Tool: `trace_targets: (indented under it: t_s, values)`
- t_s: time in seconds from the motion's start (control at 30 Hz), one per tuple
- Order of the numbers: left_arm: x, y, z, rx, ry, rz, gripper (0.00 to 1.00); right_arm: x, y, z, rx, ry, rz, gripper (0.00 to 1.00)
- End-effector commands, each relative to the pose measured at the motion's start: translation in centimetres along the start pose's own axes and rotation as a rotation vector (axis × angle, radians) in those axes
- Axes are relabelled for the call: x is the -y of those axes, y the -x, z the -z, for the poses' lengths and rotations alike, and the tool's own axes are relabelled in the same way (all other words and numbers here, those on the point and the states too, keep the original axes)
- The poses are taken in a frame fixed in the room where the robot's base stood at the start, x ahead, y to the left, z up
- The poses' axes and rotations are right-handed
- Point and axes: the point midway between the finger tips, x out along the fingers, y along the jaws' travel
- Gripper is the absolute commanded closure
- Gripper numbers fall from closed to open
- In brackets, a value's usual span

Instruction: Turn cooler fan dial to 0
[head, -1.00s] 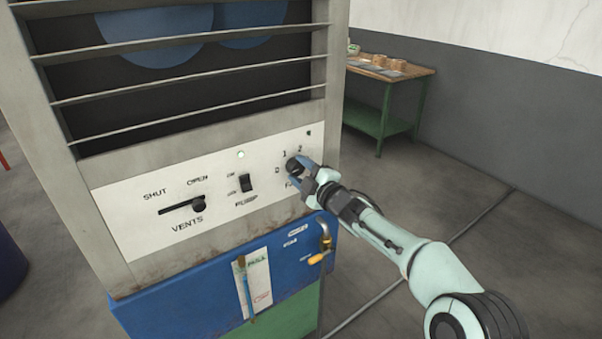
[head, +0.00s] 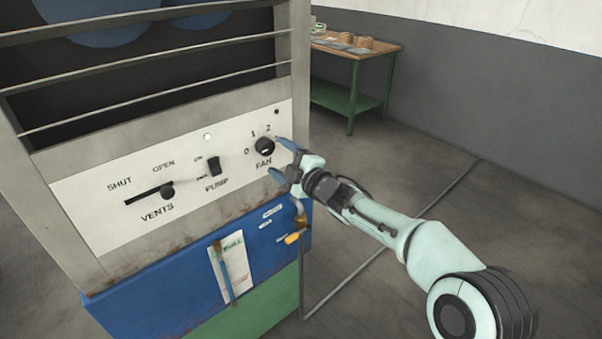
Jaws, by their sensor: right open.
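The fan dial (head: 264,146) is a small black round knob on the white control panel (head: 100,205). The marks 0, 1 and 2 arc over its upper left and top, and FAN is printed below. A pale mark shows on the knob's face, but I cannot tell which number the dial is set to. My right gripper (head: 281,159) is open and empty just right of the dial, its two blue fingers apart and pointing towards it. It appears clear of the knob. My left gripper is not in view.
A brass tap (head: 300,222) sits below my gripper. A green bench (head: 350,88) stands behind; the floor to the right is clear.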

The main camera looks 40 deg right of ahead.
Motion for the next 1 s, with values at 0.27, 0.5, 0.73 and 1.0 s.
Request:
trace_targets:
  t_s: [0.27,0.5,0.73,1.0]
  values:
    - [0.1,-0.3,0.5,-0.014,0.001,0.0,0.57,-0.1,6.2,0.0,0.002,0.002,-0.001,0.26]
    - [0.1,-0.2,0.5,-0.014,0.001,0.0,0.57,0.0,8.6,0.0,0.001,0.001,0.0,0.26]
    - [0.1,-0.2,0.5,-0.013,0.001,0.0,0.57,0.0,8.8,0.0,0.001,0.001,0.0,0.26]
    - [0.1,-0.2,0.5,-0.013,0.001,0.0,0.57,0.0,8.7,0.0,0.001,0.001,0.0,0.26]
